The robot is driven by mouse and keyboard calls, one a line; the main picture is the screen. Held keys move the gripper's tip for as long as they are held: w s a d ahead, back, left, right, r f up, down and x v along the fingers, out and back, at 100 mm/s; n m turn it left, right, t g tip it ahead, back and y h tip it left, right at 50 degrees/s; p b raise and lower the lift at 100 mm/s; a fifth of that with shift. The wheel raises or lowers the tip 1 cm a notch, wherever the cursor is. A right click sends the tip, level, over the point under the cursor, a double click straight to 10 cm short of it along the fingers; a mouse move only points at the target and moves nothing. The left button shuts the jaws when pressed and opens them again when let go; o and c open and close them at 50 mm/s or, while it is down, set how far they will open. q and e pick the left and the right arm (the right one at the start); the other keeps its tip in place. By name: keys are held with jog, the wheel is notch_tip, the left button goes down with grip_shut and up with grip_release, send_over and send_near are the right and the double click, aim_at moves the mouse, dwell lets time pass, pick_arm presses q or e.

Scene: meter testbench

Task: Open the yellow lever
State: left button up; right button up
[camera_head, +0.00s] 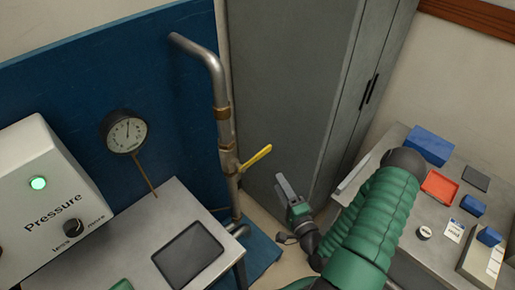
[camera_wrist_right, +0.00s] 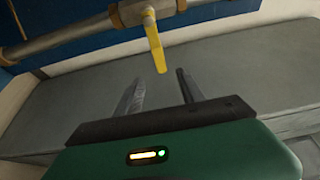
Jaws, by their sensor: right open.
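The yellow lever (camera_head: 256,157) sticks out to the right from a valve on the vertical metal pipe (camera_head: 222,108) in the head view, angled up and away from it. In the right wrist view the yellow lever (camera_wrist_right: 155,45) hangs from the pipe (camera_wrist_right: 72,41), ahead of the fingertips and between their lines. My right gripper (camera_head: 281,187) is below and to the right of the lever in the head view, apart from it. It also shows in the right wrist view (camera_wrist_right: 158,82), with its two fingers spread and nothing between them. My left gripper is not visible.
A grey cabinet (camera_head: 289,80) stands behind the lever. A pressure gauge (camera_head: 124,131) and a white Pressure box (camera_head: 45,190) are at left, by a table with a dark panel (camera_head: 188,255). A right table (camera_head: 411,243) holds a blue box (camera_head: 428,146) and a red tray (camera_head: 439,186).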

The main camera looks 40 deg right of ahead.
aim_at(263, 155)
jog(key=x, duration=1)
jog(key=d+p+x, duration=0.1)
jog(key=x, duration=0.4)
jog(key=shift+d+f, duration=0.15)
jog(key=shift+f, duration=0.2)
jog(key=shift+w+a+r, duration=0.1)
jog(key=shift+w+a, duration=0.1)
jog(key=shift+a, duration=0.05)
jog(key=shift+a+r, duration=0.15)
jog(key=shift+a, duration=0.25)
jog(key=shift+c, duration=0.3)
jog(key=shift+d+f, duration=0.2)
jog(key=shift+d, duration=0.35)
jog(key=c, duration=0.9)
jog(key=shift+a, duration=0.15)
grip_shut()
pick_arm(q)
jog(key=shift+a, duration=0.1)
pick_arm(e)
jog(key=shift+a+f, duration=0.15)
jog(key=shift+f, duration=0.05)
